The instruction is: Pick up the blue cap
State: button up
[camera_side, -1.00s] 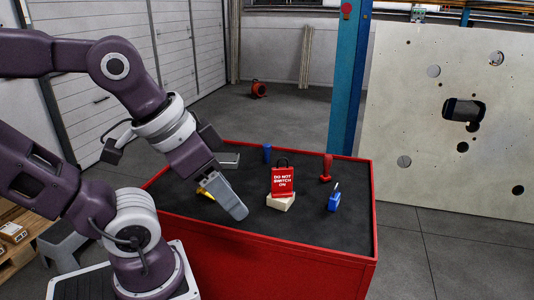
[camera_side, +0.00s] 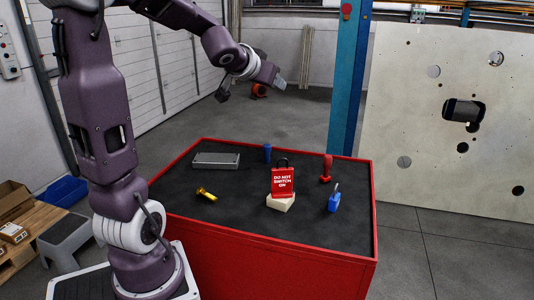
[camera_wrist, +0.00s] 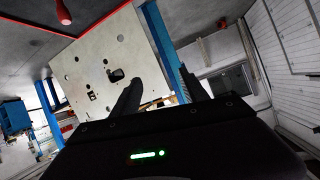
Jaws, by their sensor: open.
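A small blue upright cylinder (camera_side: 267,153), which looks like the blue cap, stands near the back edge of the dark table top in the side view. A second blue thing (camera_side: 334,203), a small block with a thin pale rod rising from it, stands at the right. My gripper (camera_side: 280,82) is raised high above and behind the table, well apart from both. In the wrist view its two dark fingers (camera_wrist: 160,90) are spread with nothing between them. I cannot make out the blue cap in the wrist view.
The red-sided table (camera_side: 300,255) also holds a grey flat box (camera_side: 216,160), a yellow piece (camera_side: 206,194), a red lockout tag (camera_side: 283,181) on a pale block (camera_side: 280,203), and a red handled tool (camera_side: 326,168). A blue column (camera_side: 348,80) stands behind.

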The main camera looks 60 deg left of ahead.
jog(key=t+h, duration=0.1)
jog(key=t, duration=0.1)
send_over(264, 149)
jog(key=s+d, duration=0.1)
jog(key=s, duration=0.1)
notch_tip(264, 149, down, 4)
jog(key=shift+h, duration=0.3)
notch_tip(264, 149, down, 20)
jog(key=shift+d+f, duration=0.1)
jog(key=shift+d, duration=0.05)
jog(key=x, duration=0.7)
jog(key=shift+w+f, duration=0.15)
jog(key=shift+w, duration=0.05)
grip_shut()
